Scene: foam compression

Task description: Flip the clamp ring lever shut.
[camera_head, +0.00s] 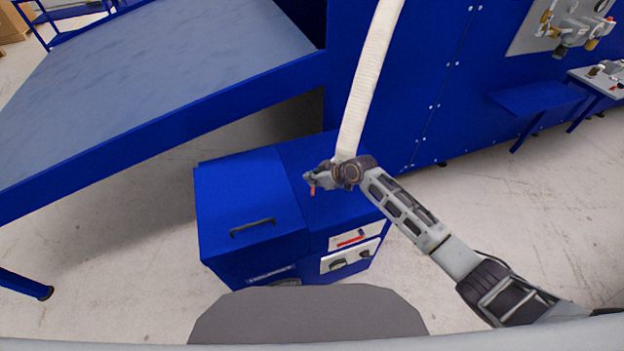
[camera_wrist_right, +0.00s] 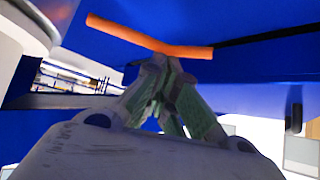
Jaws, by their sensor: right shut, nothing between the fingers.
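The orange clamp ring lever (camera_wrist_right: 120,31) crosses the upper part of the right wrist view as a slightly bent bar. In the head view a small orange-red piece of it (camera_head: 313,190) shows beside my right gripper (camera_head: 309,178). My right gripper is shut and empty. In the right wrist view its fingertips (camera_wrist_right: 162,64) meet just under the bend of the lever and appear to touch it or nearly so. The clamp ring itself is hidden behind my right wrist, at the foot of the white hose (camera_head: 366,80). My left gripper is not in view.
The hose rises from the blue machine cabinet (camera_head: 250,195), which has a black handle (camera_head: 252,227) on its lid and a front panel with a red switch (camera_head: 352,240). A large blue table (camera_head: 150,75) stands at the left. A blue wall is behind the hose.

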